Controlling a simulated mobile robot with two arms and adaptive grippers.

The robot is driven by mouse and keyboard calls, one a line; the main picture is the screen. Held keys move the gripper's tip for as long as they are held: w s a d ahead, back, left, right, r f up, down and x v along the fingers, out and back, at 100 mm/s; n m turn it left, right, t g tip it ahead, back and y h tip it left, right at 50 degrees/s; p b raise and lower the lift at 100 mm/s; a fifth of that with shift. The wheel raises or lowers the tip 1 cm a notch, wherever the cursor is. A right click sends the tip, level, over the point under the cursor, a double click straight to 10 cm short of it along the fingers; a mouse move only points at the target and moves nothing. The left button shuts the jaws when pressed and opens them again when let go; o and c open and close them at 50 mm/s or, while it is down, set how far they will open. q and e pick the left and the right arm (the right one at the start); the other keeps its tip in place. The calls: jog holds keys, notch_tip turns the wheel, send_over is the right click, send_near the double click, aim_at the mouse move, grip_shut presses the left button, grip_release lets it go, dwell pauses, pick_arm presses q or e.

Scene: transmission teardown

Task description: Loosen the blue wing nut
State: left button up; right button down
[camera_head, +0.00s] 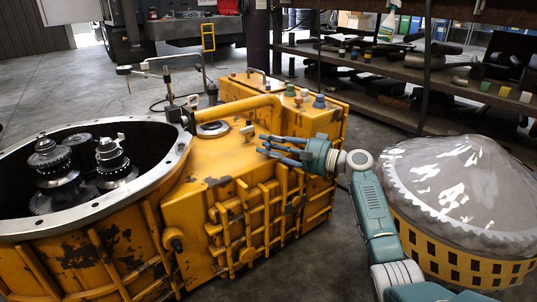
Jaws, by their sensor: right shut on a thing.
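The large yellow transmission housing (215,165) lies on the floor, its round end open at the left. My right gripper (265,145) reaches in from the right over the housing's top, its fingers pointing left. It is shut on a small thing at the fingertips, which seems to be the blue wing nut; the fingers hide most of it. A small tan wing-shaped fastener (248,130) stands just beyond the fingertips. My left gripper is not in view.
Small coloured caps, including a blue one (319,101), stand on the housing's back right part. A plastic-covered round part (460,190) stands at the right, close to my arm. Shelves (400,75) with parts run along the back right. Open floor (75,90) shows at the back left.

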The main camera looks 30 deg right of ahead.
jog(key=shift+f+n+y, duration=0.1)
jog(key=shift+n+y, duration=0.2)
jog(key=shift+y, duration=0.1)
jog(key=c, duration=1.4)
grip_release()
jog(key=shift+c, duration=0.2)
